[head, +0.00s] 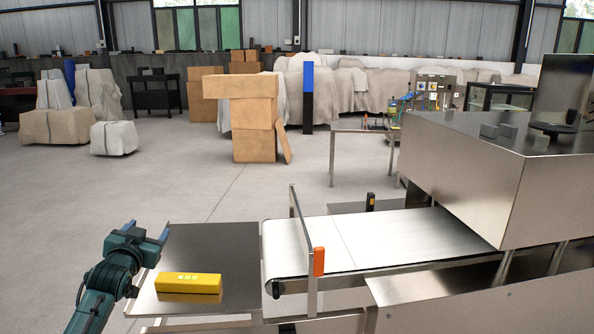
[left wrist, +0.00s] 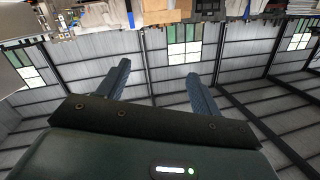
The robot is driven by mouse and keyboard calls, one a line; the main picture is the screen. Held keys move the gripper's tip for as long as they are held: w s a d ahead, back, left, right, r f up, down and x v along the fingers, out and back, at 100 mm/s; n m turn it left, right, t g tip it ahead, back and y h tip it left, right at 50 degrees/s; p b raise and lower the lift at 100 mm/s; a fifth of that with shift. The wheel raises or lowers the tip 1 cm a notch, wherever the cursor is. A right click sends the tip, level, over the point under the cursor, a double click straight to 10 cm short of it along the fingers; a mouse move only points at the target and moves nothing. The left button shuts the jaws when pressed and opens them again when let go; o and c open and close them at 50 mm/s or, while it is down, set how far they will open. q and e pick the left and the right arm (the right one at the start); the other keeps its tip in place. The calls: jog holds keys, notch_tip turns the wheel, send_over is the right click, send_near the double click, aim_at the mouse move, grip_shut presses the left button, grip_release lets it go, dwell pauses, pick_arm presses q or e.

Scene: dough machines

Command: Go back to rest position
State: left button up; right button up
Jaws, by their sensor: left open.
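My left gripper (head: 147,229) is raised above the left edge of the dark side table at the lower left of the head view. Its two blue fingers are spread apart with nothing between them. In the left wrist view the fingers (left wrist: 158,82) are also apart and empty, with the hall's roof and windows behind them. My right gripper is in neither view.
A yellow box (head: 189,282) lies on the dark side table (head: 215,245). Right of it are a white conveyor belt (head: 370,240) with a metal guard frame, an orange switch (head: 319,262) and a large steel machine (head: 470,175). Stacked cardboard boxes (head: 252,115) stand farther back on open floor.

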pick_arm(q)
jog(key=s+d+f+m+g+h, duration=0.1)
jog(key=s+d+f, duration=0.35)
jog(key=f, duration=0.25)
jog(key=s+d+f+g+h, duration=0.1)
jog(key=s+d+f, duration=0.2)
jog(key=s+f, duration=0.3)
jog(key=s+d+f+g+h, duration=0.1)
jog(key=s+d+f, duration=0.3)
jog(key=s, duration=0.5)
jog(key=s+d+f+g+h, duration=0.1)
jog(key=s+d+f, duration=0.3)
jog(key=s, duration=0.6)
jog(key=s+d+f+g+h, duration=0.1)
jog(key=s+d+f, duration=0.4)
jog(key=s, duration=0.5)
jog(key=shift+d+g, duration=0.45)
jog(key=shift+g, duration=0.15)
